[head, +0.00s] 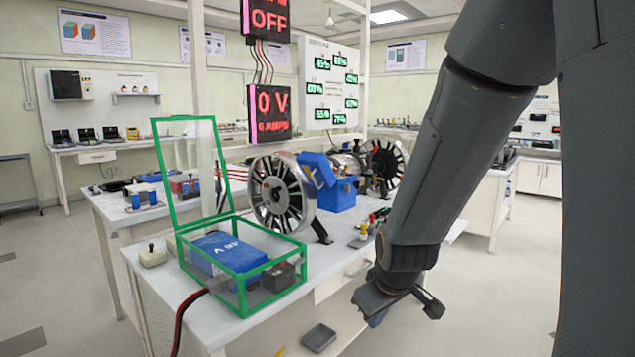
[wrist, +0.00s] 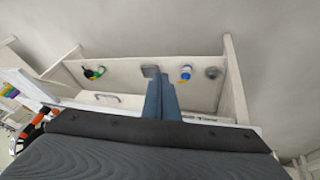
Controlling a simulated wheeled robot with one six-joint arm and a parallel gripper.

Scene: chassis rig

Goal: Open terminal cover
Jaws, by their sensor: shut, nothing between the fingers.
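A blue terminal box (head: 338,196) sits on the motor in the middle of the bench. A blue flap with a yellow mark (head: 318,170), which looks like its cover, stands tilted up at its left side; I cannot tell how it is joined. My gripper (head: 374,318) is below and to the right of the box, well apart from it, low by the bench's front edge. In the wrist view its blue-grey fingers (wrist: 160,98) are together with nothing between them. The terminal cover is not visible in the wrist view.
A green-framed clear case (head: 275,232) with its lid raised holds a blue 48 V battery (head: 228,250). Spoked wheels (head: 283,193) flank the motor. Small coloured parts (head: 364,230) lie near my arm. The wrist view shows a shelf (wrist: 120,75) with small items.

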